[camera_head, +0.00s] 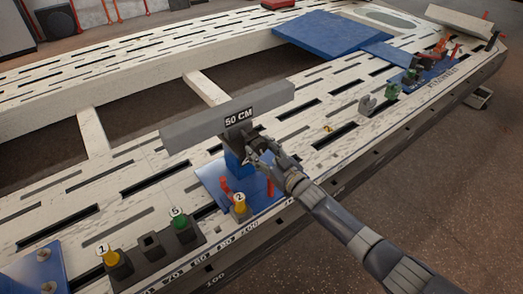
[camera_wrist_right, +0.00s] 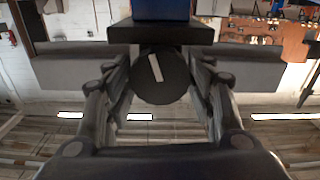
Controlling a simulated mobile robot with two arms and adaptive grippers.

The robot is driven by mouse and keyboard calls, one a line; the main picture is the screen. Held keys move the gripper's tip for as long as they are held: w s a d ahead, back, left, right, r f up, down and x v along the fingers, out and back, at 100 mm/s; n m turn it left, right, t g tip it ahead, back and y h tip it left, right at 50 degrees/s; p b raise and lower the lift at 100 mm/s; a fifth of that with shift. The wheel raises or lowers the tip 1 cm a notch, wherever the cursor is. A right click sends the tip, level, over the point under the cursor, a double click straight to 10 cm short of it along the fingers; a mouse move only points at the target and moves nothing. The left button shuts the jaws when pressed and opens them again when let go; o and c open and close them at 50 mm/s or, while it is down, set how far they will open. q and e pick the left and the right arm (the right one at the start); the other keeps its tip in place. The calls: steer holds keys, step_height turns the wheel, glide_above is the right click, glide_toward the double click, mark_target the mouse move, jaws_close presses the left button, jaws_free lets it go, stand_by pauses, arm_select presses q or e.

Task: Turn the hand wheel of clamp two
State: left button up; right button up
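Clamp two stands on a blue base plate (camera_head: 212,184) on the slotted bench, near a small yellow piece (camera_head: 239,205) marked 2. A blue post rises from the plate to a dark head under a long grey bar (camera_head: 190,123) labelled 50 CM. My right gripper (camera_head: 256,147) is at this head. In the right wrist view, the dark round hand wheel (camera_wrist_right: 160,78) with a white stripe sits between its two spread fingers (camera_wrist_right: 161,92). Whether the fingers touch the wheel's rim is unclear. My left gripper is not in view.
Red upright handles (camera_head: 270,186) stand beside the post. Yellow (camera_head: 110,258) and green (camera_head: 180,222) pieces in dark holders sit at the front left. A blue panel (camera_head: 320,34) lies farther back. The bench's front edge runs below my right arm.

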steer(key=shift+o, duration=1.3)
steer(key=v, duration=1.2)
